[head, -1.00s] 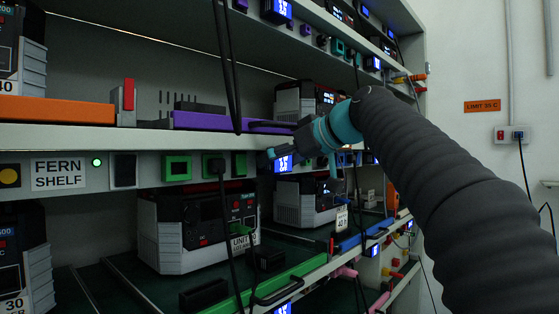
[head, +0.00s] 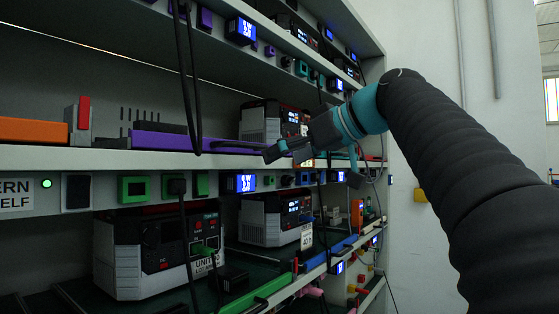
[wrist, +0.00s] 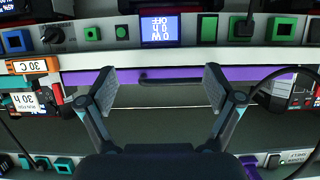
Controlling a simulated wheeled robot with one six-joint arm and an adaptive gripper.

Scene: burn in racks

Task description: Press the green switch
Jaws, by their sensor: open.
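A plain green switch (head: 201,184) sits on the strip under the middle shelf, just left of a blue-lit display (head: 240,183). In the wrist view, which is upside down, this switch (wrist: 208,29) is right of the display (wrist: 160,28). A green socket with a black plug (head: 177,187) and a green-framed panel (head: 134,189) lie further left. A small green button (head: 268,180) is right of the display. My gripper (head: 277,152) is open and empty, in front of the shelf edge, right of and above the switch. It also shows in the wrist view (wrist: 160,78), apart from the strip.
A purple rail (head: 165,141) runs along the middle shelf. Black cables (head: 190,90) hang in front of the strip, left of the gripper. Power units (head: 150,250) stand on the lower shelf. A green rail (head: 250,296) edges that shelf. A wall (head: 430,60) is at right.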

